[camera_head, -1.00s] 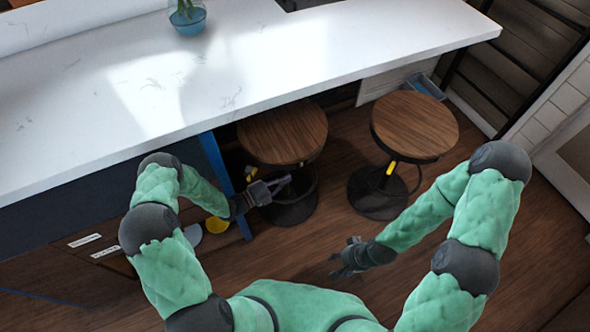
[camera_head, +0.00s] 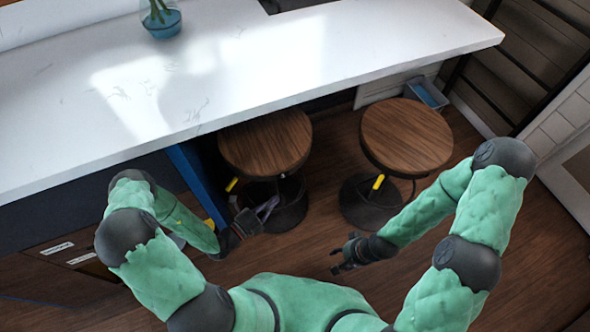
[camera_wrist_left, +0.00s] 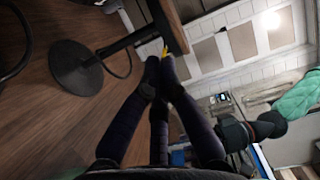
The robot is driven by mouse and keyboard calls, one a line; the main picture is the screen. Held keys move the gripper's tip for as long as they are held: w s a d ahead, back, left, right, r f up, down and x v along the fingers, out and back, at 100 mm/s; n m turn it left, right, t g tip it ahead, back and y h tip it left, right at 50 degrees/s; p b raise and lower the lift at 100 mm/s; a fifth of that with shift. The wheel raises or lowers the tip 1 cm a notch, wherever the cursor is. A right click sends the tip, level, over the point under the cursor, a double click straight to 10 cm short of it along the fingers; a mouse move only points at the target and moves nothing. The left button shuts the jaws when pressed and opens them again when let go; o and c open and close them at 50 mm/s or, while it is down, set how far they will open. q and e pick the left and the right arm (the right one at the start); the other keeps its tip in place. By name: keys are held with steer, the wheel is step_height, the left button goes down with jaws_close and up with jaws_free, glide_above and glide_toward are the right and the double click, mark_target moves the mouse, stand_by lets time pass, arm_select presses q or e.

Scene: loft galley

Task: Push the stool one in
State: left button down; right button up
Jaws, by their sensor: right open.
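Two round wooden-topped stools with dark pedestal bases stand at the counter; I cannot tell which is stool one. The left stool (camera_head: 266,145) has its far seat edge under the counter overhang. The right stool (camera_head: 406,137) stands just outside the counter edge. My left gripper (camera_head: 272,207) is low, below the left stool's seat and near its base; contact is unclear. In the left wrist view the fingertips (camera_wrist_left: 159,66) meet with nothing between them, near a stool's post and round base (camera_wrist_left: 76,68). My right gripper (camera_head: 338,262) is open and empty, low over the floor.
The white counter (camera_head: 300,62) bears a glass vase (camera_head: 161,20). A blue panel (camera_head: 197,180) and drawers (camera_head: 72,252) are left of the left stool. A blue bin (camera_head: 427,94) stands behind the right stool. The wooden floor (camera_head: 400,275) in front is clear.

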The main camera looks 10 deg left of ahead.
mark_target(280, 162)
arm_select(q)
steer(key=w+d+b, duration=0.3)
steer(key=w+b, duration=0.1)
steer(key=w, duration=0.7)
steer(key=shift+b, duration=0.3)
steer(key=shift+r, duration=0.1)
steer(key=w+a, duration=0.2)
steer(key=w, duration=0.1)
steer(key=w+a+p, duration=0.1)
steer(key=w, duration=0.1)
steer(key=shift+a, duration=0.35)
